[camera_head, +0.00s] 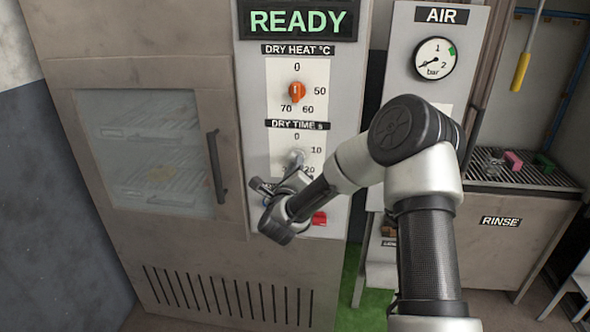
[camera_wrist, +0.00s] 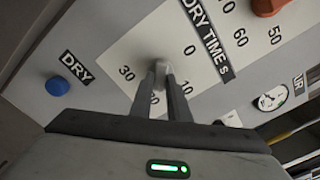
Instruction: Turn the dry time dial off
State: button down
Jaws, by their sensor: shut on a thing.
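The dry time dial (camera_head: 297,155) is a pale grey knob under the DRY TIME s label on the cabinet's control panel. My gripper (camera_head: 295,170) reaches it from below. In the wrist view my gripper (camera_wrist: 160,78) has both fingers shut on the dial (camera_wrist: 158,65), one on each side.
The orange dry heat knob (camera_head: 297,92) is just above. A blue button (camera_wrist: 58,87) by the DRY label and a red button (camera_head: 319,218) are nearby. The cabinet door handle (camera_head: 216,168) stands out at left. An air gauge (camera_head: 435,59) is at right.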

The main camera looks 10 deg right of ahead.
jog(key=n+b, duration=0.3)
jog(key=n, duration=0.6)
jog(key=n+b, duration=0.3)
jog(key=n, duration=0.5)
jog(key=n+b, duration=0.4)
jog(key=n, duration=0.5)
jog(key=shift+a+r+n, duration=0.15)
jog(key=shift+r+n, duration=0.15)
jog(key=shift+r, duration=0.05)
dwell(0.3)
jog(key=c, duration=1.7)
grip_release()
